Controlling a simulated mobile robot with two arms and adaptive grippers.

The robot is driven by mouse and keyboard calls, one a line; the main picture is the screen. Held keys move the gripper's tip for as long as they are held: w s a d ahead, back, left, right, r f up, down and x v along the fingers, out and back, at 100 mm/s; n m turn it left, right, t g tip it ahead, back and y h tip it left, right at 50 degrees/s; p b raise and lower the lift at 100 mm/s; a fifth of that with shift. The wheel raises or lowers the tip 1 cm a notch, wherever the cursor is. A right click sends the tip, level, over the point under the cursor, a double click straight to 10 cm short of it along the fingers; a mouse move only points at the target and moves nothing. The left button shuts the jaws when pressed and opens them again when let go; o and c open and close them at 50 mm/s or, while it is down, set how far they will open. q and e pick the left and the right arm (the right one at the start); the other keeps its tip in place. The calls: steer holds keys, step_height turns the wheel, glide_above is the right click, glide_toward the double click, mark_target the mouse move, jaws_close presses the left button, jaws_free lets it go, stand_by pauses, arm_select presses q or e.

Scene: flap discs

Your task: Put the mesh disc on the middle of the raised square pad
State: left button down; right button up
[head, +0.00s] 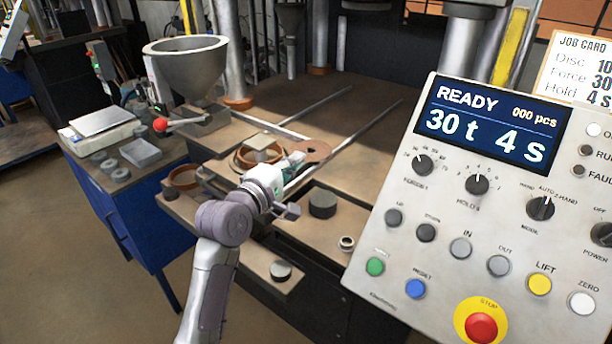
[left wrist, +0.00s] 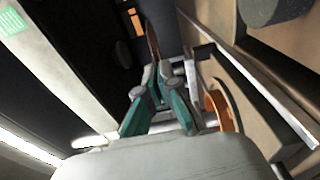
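The mesh disc (head: 312,149) is flat, reddish brown, with a hole in its middle. My left gripper (head: 296,160) has its green fingers at the disc's near left edge. In the left wrist view the fingers (left wrist: 154,78) are closed together on the disc (left wrist: 152,42), which shows nearly edge-on as a thin brown strip beyond the tips. A small pale square pad (head: 262,142) shows inside or above the brown ring, left of the gripper. The gripper partly hides that area. My right gripper is not in view.
A brown ring (head: 243,158) surrounds the pad area. A dark cylinder (head: 322,204) and a small metal ring (head: 347,243) lie in front of the gripper. Two rails (head: 350,138) run back beside the disc. A large control panel (head: 450,230) blocks the right side.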

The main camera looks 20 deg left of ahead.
mark_target(249, 147)
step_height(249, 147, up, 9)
steer(key=p, duration=0.7)
arm_select(q)
steer(key=w+a+r+n+y, duration=0.1)
steer(key=w+a+y, duration=0.1)
steer(key=a, duration=0.2)
steer(key=w+a+r+n+y, duration=0.1)
steer(key=w+a, duration=0.1)
steer(key=a, duration=0.3)
steer(key=w+a+r+n+y, duration=0.1)
steer(key=w+a+y, duration=0.1)
steer(key=a, duration=0.3)
steer(key=shift+t+y, duration=0.3)
step_height(249, 147, down, 5)
steer(key=b, duration=0.5)
steer(key=shift+d+f, duration=0.1)
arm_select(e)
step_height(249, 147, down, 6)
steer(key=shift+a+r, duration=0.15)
arm_select(q)
steer(key=shift+f+b, duration=0.2)
steer(key=shift+b, duration=0.1)
steer(key=c, duration=1.8)
jaws_free()
steer(key=shift+c, duration=0.2)
steer(key=o, duration=0.6)
steer(key=shift+f, duration=0.1)
steer(key=shift+s, duration=0.1)
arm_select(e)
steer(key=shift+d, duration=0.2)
